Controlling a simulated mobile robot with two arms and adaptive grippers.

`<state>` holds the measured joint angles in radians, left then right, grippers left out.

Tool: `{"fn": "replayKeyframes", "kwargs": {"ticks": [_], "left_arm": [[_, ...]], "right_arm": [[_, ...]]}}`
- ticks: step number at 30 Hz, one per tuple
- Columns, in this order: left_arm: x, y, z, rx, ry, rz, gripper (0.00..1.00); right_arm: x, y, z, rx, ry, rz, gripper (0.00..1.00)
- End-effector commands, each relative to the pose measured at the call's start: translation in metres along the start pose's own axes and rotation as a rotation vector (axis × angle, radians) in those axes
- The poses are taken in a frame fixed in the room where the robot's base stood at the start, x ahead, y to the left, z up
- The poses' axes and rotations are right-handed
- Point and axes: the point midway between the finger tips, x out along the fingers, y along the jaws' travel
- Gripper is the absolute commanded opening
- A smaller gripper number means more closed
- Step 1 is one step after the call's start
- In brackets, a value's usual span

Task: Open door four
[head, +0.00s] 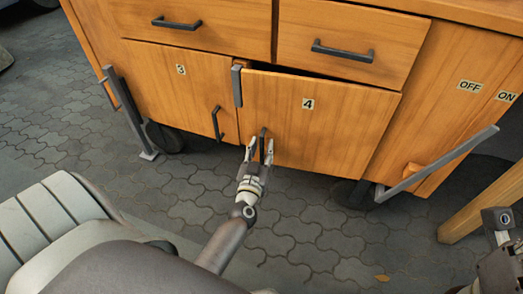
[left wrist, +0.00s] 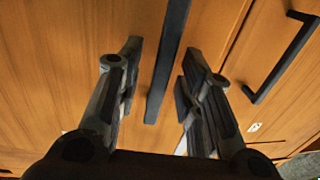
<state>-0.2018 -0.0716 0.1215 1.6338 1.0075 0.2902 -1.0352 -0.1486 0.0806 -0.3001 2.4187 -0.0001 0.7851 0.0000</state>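Door four (head: 335,118) is a wooden cabinet door with a "4" label, below a drawer. A dark gap shows along its top edge; I cannot tell how far it stands ajar. Its dark upright handle (head: 262,135) is near its left edge. My left gripper (head: 260,148) is open at this handle, one finger on each side. In the left wrist view the handle (left wrist: 168,60) runs between the spread fingers (left wrist: 158,75), with space visible on both sides. My right gripper (head: 497,220) is partly cut off at the right edge, its opening unclear.
Door three (head: 185,85), with its own dark handle (head: 216,123), adjoins on the left. A grey latch bar (head: 237,86) sits at door four's top left corner. A grey bar (head: 440,165) juts out at the right. Paved floor (head: 320,235) lies clear in front.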

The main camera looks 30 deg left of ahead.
Motion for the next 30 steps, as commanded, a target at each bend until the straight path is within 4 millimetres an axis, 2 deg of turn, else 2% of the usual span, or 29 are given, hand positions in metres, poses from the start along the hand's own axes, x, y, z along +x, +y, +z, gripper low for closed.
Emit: {"fn": "replayKeyframes", "kwargs": {"ticks": [7, 15, 30], "left_arm": [[0.0006, 0.0001, 0.0001, 0.000, -0.001, 0.000, 0.34], [0.0004, 0.0001, 0.0001, 0.000, -0.001, 0.000, 0.00], [0.0000, 0.0004, 0.0000, -0.001, -0.001, 0.000, 0.00]], "right_arm": [[0.0004, -0.0001, 0.0001, 0.000, 0.000, 0.000, 0.43], [0.0004, -0.0001, 0.0001, 0.000, 0.000, 0.000, 0.43], [0.0008, 0.0000, -0.0004, 0.000, 0.002, 0.000, 0.43]]}}
